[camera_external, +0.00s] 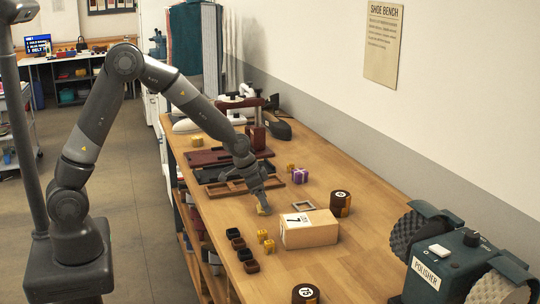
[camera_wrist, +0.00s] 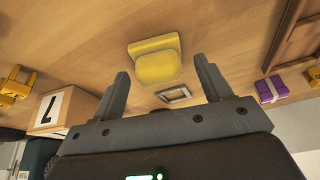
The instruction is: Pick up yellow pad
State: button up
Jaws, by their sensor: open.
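The yellow pad (camera_wrist: 157,66) lies on the wooden bench top, just beyond and between my fingertips in the wrist view. It has a rounded cushion on a flatter yellow base. In the external view the yellow pad (camera_external: 264,209) is small and partly hidden below my gripper. My gripper (camera_external: 261,199) points down at it, and in the wrist view my gripper (camera_wrist: 163,75) has its two fingers spread wide with nothing between them.
A box marked 7 (camera_external: 309,229) stands close to the right of the pad. A small grey frame (camera_external: 302,205) and a purple block (camera_external: 300,176) lie nearby. A wooden tray (camera_external: 245,186) is behind. Yellow pieces (camera_external: 266,240) and dark cups (camera_external: 238,244) sit in front.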

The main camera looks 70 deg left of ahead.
jog(key=shift+w+f, duration=0.1)
jog(key=shift+f, duration=0.15)
jog(key=shift+c, duration=0.2)
jog(key=c, duration=0.9)
